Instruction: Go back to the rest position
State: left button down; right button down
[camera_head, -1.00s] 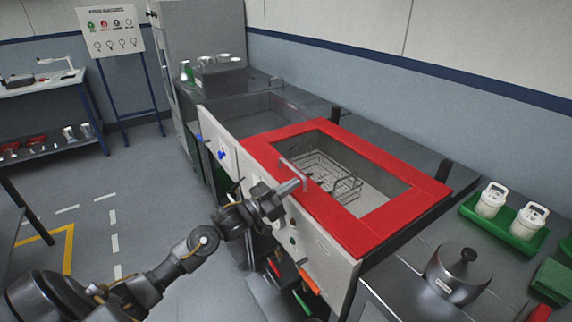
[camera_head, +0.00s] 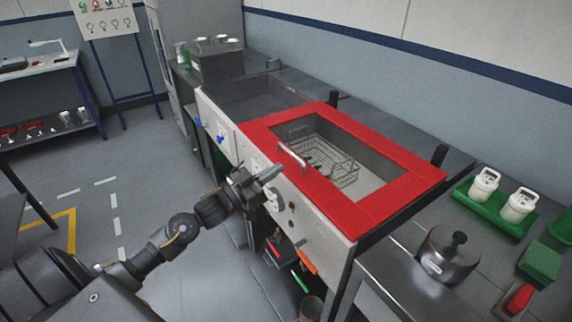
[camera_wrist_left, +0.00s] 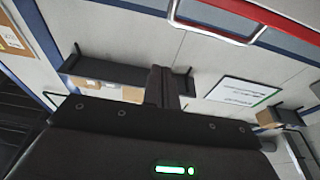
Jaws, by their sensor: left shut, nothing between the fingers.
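My left gripper (camera_head: 270,173) is shut and empty, in front of the red-rimmed tank's front panel, near the metal handle (camera_head: 291,157) at the rim's front edge. In the left wrist view its closed fingers (camera_wrist_left: 162,88) point up the picture, with a red-and-metal handle (camera_wrist_left: 215,22) above them. The red rim (camera_head: 375,210) surrounds an open basin, and a wire basket (camera_head: 325,160) sits inside it. My right gripper does not show in either view.
A lidded steel pot (camera_head: 448,256) stands on the right counter. Two white jars, one of them here (camera_head: 484,185), stand in a green tray (camera_head: 492,212). A shelf bench (camera_head: 45,105) stands at the far left. The floor (camera_head: 130,180) between is clear.

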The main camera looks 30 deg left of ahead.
pick_arm(q)
jog(key=shift+b+v, duration=0.45)
jog(key=shift+v, duration=1.85)
jog(key=shift+w+f, duration=0.1)
jog(key=shift+f, duration=0.05)
